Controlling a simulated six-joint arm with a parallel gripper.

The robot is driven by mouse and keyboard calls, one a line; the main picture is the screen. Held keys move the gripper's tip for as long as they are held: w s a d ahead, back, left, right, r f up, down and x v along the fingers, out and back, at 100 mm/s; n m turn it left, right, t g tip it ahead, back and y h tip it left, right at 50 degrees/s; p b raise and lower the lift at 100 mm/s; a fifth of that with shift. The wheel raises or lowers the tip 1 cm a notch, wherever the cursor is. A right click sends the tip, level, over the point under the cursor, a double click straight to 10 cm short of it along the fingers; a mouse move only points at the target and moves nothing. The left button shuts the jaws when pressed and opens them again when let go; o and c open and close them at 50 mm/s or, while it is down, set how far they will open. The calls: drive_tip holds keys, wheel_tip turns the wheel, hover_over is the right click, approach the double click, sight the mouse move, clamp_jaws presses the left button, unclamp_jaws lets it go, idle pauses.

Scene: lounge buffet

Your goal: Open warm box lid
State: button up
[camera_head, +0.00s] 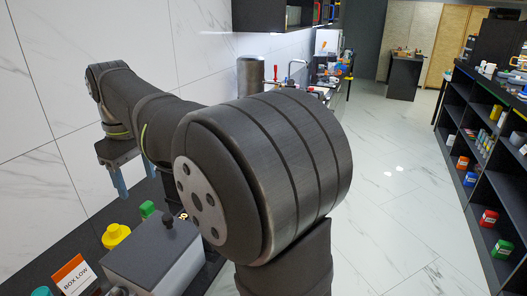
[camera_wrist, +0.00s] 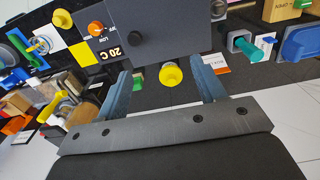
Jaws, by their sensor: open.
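The warm box is a grey box (camera_head: 185,272) at the bottom of the head view, with a flat dark lid (camera_head: 140,252) that looks shut. A round black knob (camera_head: 168,225) stands on the lid. My gripper (camera_head: 136,186) is open and empty above the counter, beyond the box.
A yellow knobbed object (camera_head: 116,235) and a green one (camera_head: 147,209) stand close beside the box. A "BOX LOW" card (camera_head: 73,275) stands at its left. A marble wall (camera_head: 70,130) borders the counter. Shelves (camera_head: 485,170) line the right, across open floor.

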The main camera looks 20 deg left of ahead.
drive_tip(key=shift+c, duration=1.1)
drive_tip(key=r+m, duration=0.2)
drive_tip(key=m, duration=0.5)
hover_over(167, 216)
wheel_tip(167, 216, down, 17)
drive_tip(key=shift+f, duration=0.1)
clamp_jaws()
